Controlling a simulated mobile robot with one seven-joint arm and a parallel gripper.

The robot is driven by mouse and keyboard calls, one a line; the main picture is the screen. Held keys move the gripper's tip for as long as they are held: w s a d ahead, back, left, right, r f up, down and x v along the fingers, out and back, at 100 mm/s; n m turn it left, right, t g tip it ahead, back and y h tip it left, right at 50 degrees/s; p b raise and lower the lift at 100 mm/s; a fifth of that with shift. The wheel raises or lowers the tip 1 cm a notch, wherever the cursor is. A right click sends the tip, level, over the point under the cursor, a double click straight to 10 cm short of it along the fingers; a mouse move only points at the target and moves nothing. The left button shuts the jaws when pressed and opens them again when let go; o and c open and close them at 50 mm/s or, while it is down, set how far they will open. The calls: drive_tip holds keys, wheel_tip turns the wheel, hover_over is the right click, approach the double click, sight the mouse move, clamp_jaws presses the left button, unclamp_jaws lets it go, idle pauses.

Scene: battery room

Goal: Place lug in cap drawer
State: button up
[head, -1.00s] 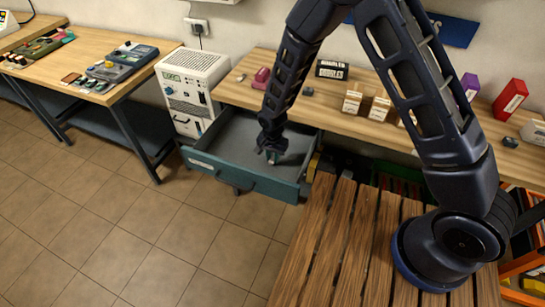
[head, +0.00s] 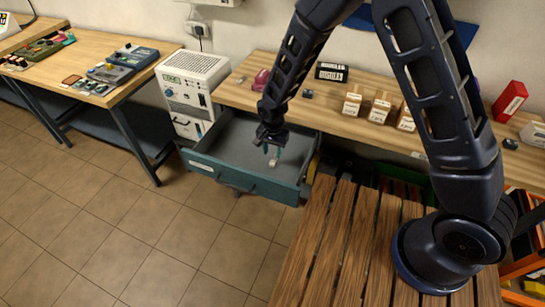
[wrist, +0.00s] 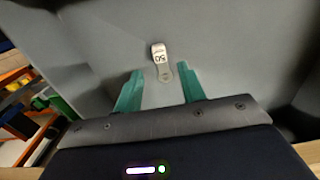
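The lug (wrist: 161,62), a small grey metal piece marked "50", lies flat on the grey floor of the open drawer in the wrist view. The cap drawer (head: 240,181) has a teal front and is pulled out below the workbench. My gripper (head: 270,150) is over the drawer, pointing down. In the wrist view its two teal fingers (wrist: 161,80) are spread apart with nothing held between them. The lug shows just beyond and between the fingertips, apart from both. In the head view a small pale piece (head: 273,162) under the fingers appears to be the lug.
The workbench (head: 335,107) behind the drawer holds small boxes (head: 379,108) and a red box (head: 510,101). A white power unit (head: 190,88) stands left of the drawer. A slatted wooden surface (head: 335,240) lies at front right. The tiled floor at left is clear.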

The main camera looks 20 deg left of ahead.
sight(273, 161)
wheel_tip(273, 161, up, 7)
idle(0.3)
drive_tip(key=w+d+r+t, duration=0.1)
drive_tip(key=w+d+r, duration=0.4)
drive_tip(key=d+r, duration=0.3)
drive_tip(key=w+d+r+y, duration=0.1)
drive_tip(key=w+d+r, duration=0.4)
drive_tip(key=d+r, duration=0.3)
drive_tip(key=w+d+r+t, duration=0.1)
drive_tip(key=w+d+r, duration=0.4)
drive_tip(key=d+r, duration=0.3)
drive_tip(key=s+d+r+t, duration=0.1)
drive_tip(key=s+d+r, duration=0.2)
drive_tip(key=d, duration=0.7)
drive_tip(key=s+d+r, duration=0.4)
drive_tip(key=s+d, duration=0.2)
drive_tip(key=d, duration=0.4)
drive_tip(key=s+d+r+t+h, duration=0.1)
drive_tip(key=s+d+r, duration=0.3)
drive_tip(key=d, duration=0.7)
drive_tip(key=shift+s+t, duration=0.3)
drive_tip(key=shift+s, duration=0.3)
